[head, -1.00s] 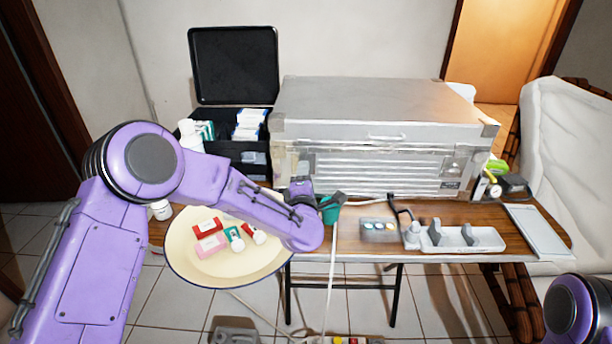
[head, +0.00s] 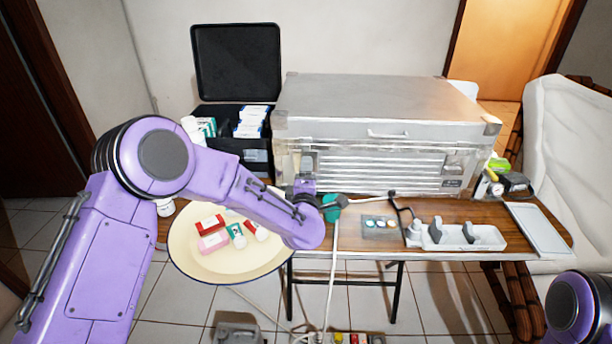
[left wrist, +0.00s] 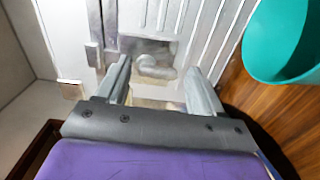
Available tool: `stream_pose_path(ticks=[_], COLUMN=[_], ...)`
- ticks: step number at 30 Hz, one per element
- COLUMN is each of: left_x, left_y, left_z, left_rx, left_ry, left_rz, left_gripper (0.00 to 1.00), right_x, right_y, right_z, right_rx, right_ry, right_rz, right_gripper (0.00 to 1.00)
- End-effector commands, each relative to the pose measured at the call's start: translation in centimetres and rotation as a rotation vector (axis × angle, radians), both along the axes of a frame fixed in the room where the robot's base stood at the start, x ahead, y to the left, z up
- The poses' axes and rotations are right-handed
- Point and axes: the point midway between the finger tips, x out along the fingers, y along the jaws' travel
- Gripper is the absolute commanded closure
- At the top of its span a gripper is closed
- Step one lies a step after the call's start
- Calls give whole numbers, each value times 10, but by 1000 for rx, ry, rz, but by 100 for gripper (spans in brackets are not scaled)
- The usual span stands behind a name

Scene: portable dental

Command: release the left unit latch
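The silver metal unit (head: 385,130) stands closed on the wooden table, its ribbed front facing me. In the left wrist view its left latch (left wrist: 154,62) is a grey rounded piece in a recessed plate. My left gripper (left wrist: 160,85) is open, one finger on each side of the latch in that view, with nothing held between them. I cannot tell whether a finger touches it. In the head view the gripper (head: 304,182) is at the unit's lower left front, partly hidden by my forearm. A second latch (head: 452,162) shows at the unit's right front. My right gripper is out of view.
A teal cup (head: 331,207) is close beside my left gripper and shows at the wrist view's upper right (left wrist: 285,40). A round cream tray (head: 190,255) with small boxes lies under my left forearm. An open black case (head: 236,65) stands left of the unit.

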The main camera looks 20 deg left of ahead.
Motion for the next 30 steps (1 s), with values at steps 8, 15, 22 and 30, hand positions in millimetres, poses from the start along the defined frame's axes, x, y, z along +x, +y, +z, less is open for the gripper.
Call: stream_pose_path(ticks=[8, 15, 22, 30], left_x=[0, -32, -83, -102], left_y=[0, -10, -25, -29], left_z=[1, 0, 0, 1], left_rx=[-2, -1, 0, -2], left_ry=[-3, -1, -1, -2], left_rz=[1, -2, -2, 1], left_gripper=[26, 26, 26, 26], right_x=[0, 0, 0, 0], right_y=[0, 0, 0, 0], right_z=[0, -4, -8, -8], right_rx=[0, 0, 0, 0], right_ry=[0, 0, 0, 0], right_rz=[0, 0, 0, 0], right_gripper=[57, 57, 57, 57])
